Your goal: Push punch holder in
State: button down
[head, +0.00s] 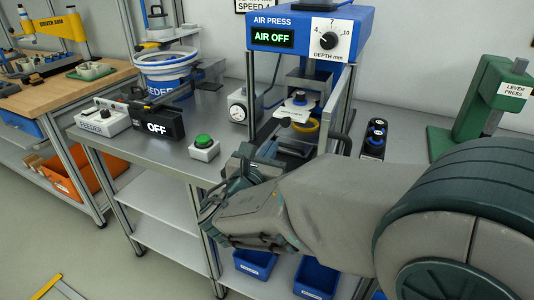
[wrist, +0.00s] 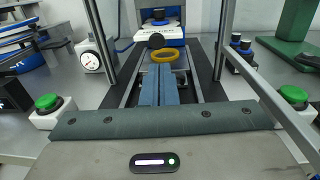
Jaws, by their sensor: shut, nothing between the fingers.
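The air press (head: 310,32) stands on the metal bench, with its sign reading AIR OFF. What looks like the punch holder (wrist: 172,42), a white and blue block with a black round knob on its front, sits inside the press frame at the far end of the dark track. It also shows in the head view (head: 298,113), partly behind the frame. A yellow ring (wrist: 163,56) lies in front of it. My gripper (wrist: 164,74) is shut and empty, pointing along the track toward the ring and knob. I cannot tell if the fingertips touch anything.
Green buttons stand at left (wrist: 47,102) and right (wrist: 294,94) of my gripper. Metal posts flank the track. A gauge (head: 238,106) is left of the press. Black and blue parts (head: 375,138) and the green lever press (head: 490,95) are on the right.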

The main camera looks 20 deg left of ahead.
aim_at(287, 125)
jog(key=w, duration=0.9)
jog(key=shift+d, duration=0.1)
